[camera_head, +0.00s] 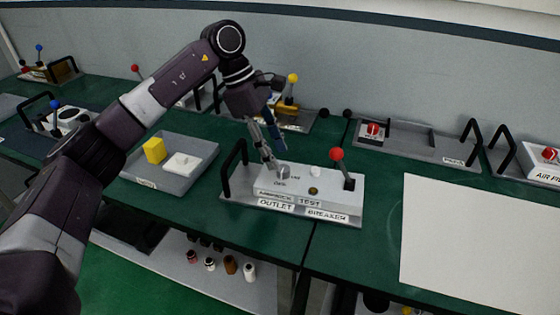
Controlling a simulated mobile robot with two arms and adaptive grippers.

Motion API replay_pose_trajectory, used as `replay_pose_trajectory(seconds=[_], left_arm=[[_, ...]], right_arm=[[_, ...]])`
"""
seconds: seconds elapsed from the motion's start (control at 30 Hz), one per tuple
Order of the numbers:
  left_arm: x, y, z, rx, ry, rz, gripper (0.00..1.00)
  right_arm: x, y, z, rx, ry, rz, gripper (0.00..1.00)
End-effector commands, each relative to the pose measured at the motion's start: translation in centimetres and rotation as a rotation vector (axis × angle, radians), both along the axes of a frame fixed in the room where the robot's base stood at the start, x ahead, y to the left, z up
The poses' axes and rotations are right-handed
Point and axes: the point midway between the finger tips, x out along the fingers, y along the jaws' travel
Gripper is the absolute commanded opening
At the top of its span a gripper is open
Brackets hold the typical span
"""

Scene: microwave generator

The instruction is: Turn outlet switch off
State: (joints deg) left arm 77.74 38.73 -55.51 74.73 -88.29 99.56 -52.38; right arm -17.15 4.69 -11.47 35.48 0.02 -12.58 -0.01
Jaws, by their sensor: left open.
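The outlet and breaker panel (308,194) sits on the green table in the middle, with "OUTLET", "TEST" and "BREAKER" labels on its front. A small round grey knob (284,171) is on its left part, beside the "OUTLET" label side. A red-topped lever (337,154) stands on its right part. My left gripper (271,162) points down just above and beside the grey knob, open and holding nothing that shows. I cannot tell whether a fingertip touches the knob. My right gripper is not in view.
A grey tray (203,173) with a yellow cube (154,150) and a white block lies left of the panel. A black handle (234,166) rises at the panel's left end. A large white sheet (478,243) covers the right. Other switch panels stand behind along the wall.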

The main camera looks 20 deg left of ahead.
Motion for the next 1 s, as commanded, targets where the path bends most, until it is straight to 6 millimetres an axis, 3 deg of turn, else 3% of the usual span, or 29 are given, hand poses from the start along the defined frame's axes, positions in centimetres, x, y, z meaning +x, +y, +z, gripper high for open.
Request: replay_pose_trajectory(seconds=[0.2, 0.4, 1.0], left_arm=[[0.0, 1.8, 4.4, -0.001, -0.002, 0.003, 0.41], [-0.1, 2.8, 6.8, 0.000, -0.001, 0.000, 0.41], [-0.2, 3.0, 7.4, 0.000, 0.001, 0.000, 0.41]], right_arm=[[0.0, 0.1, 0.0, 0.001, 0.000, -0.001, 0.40], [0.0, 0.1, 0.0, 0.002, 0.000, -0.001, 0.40], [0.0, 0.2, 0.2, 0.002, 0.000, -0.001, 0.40]])
